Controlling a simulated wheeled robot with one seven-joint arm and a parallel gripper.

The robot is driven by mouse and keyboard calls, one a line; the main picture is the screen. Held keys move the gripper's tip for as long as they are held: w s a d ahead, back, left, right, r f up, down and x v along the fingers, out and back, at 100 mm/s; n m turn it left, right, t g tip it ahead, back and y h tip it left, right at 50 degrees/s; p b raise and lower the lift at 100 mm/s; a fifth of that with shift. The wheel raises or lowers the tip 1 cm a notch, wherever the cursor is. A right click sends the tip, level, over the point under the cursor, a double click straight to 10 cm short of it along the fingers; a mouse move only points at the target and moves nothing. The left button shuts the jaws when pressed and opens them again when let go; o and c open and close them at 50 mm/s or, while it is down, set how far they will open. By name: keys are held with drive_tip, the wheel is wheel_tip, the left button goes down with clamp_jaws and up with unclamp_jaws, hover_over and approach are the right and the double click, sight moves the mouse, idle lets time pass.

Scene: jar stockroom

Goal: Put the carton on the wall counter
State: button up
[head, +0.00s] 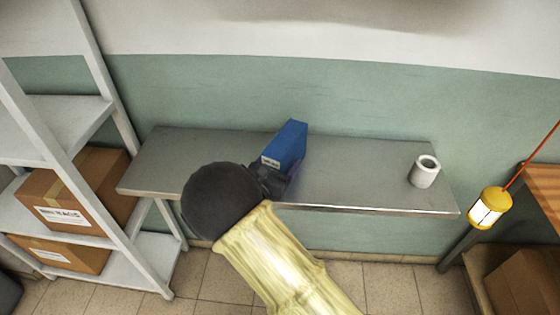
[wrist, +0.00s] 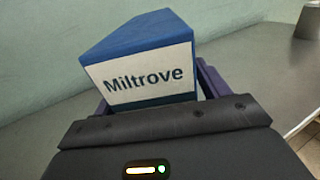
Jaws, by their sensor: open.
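The blue carton (head: 288,144) stands on the grey wall counter (head: 360,172), near its middle. In the wrist view the carton (wrist: 140,70) has a white label reading "Miltrove". My gripper (head: 281,178) is at the near side of the carton, over the counter's front part. In the wrist view its purple jaws are open, one on each side of the carton's lower part. The fingertips are mostly hidden behind the carton and the gripper body. The carton's base is also hidden, so I cannot see its contact with the counter.
A white cup-like jar (head: 424,172) stands at the counter's right end. A white shelf rack (head: 75,190) with cardboard boxes (head: 75,200) is at the left. A yellow lantern (head: 490,208) hangs at the right. The counter is clear between carton and jar, and left of the carton.

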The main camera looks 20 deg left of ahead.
drive_tip(key=s+a+b, duration=0.1)
drive_tip(key=s, duration=1)
drive_tip(key=shift+s+a, duration=0.4)
